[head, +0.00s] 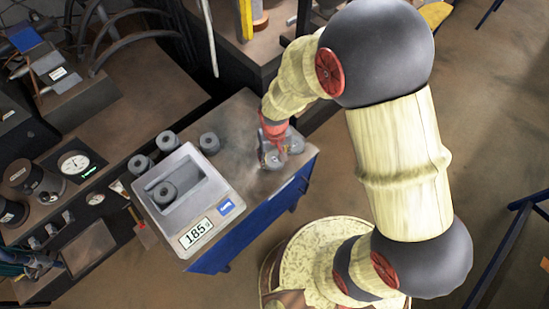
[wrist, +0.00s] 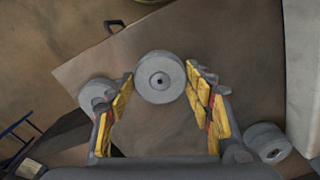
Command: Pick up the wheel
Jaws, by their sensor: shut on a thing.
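A grey wheel with a small dark centre hole (wrist: 160,77) sits between the fingertips of my gripper (wrist: 160,86) in the wrist view. The yellow-padded fingers are shut on it, one on each side. In the head view my gripper (head: 272,147) is at the right part of the grey table top, and my arm hides part of it. I cannot tell whether the held wheel is clear of the table. Another grey wheel (wrist: 97,94) lies close by the left finger in the wrist view. A further one (wrist: 267,142) is at the lower right.
A scale with a grey tray (head: 195,207) stands on the table (head: 240,120) and reads about 185. One wheel (head: 165,192) lies in its tray. More wheels (head: 209,143) stand behind the scale. Bare table lies between scale and gripper; a cluttered bench is at left.

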